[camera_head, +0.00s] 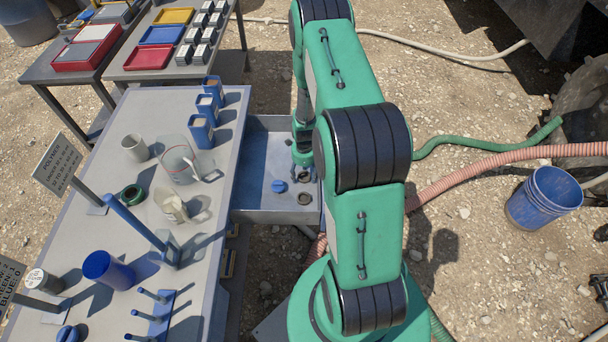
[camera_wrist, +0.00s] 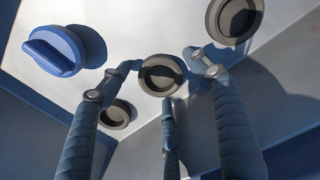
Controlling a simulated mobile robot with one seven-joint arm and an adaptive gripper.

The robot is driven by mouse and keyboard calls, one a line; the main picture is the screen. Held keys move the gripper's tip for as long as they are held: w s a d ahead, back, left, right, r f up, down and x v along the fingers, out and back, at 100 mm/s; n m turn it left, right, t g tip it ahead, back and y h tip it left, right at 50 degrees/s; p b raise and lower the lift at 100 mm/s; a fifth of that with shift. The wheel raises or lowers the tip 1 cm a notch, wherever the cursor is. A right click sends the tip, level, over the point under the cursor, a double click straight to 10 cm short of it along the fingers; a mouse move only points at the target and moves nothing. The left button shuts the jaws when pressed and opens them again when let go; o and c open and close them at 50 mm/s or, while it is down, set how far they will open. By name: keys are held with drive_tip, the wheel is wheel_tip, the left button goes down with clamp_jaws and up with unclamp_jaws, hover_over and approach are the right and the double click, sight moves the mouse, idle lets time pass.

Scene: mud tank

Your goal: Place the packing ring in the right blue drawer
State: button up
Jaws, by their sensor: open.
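My gripper (camera_wrist: 164,80) is open, its fingers spread around a grey ring-shaped piece (camera_wrist: 160,75) with a dark centre. I cannot tell whether they touch it. Two similar grey rings lie nearby, one at the upper right (camera_wrist: 234,20) and one beside the left finger (camera_wrist: 117,114). They are in a blue-grey open tray (camera_head: 262,140) projecting from the table, where my gripper also shows in the head view (camera_head: 303,170). A separate dark green ring (camera_head: 132,194) lies on the table. I cannot tell for certain which ring is the packing ring. No closed blue drawer is clearly visible.
A blue knobbed cap (camera_wrist: 55,50) lies in the tray left of my fingers. The grey table (camera_head: 110,145) holds a clear jug (camera_head: 178,163), blue bins (camera_head: 201,131), a blue cup (camera_head: 106,270) and an upright blue post (camera_head: 135,222). Hoses (camera_head: 500,160) cross the ground at right.

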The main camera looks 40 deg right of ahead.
sight(304, 178)
drive_tip(key=shift+r, duration=0.1)
wheel_tip(304, 178, up, 12)
drive_tip(key=p, duration=0.2)
idle(0.5)
drive_tip(key=shift+r, duration=0.1)
idle(0.4)
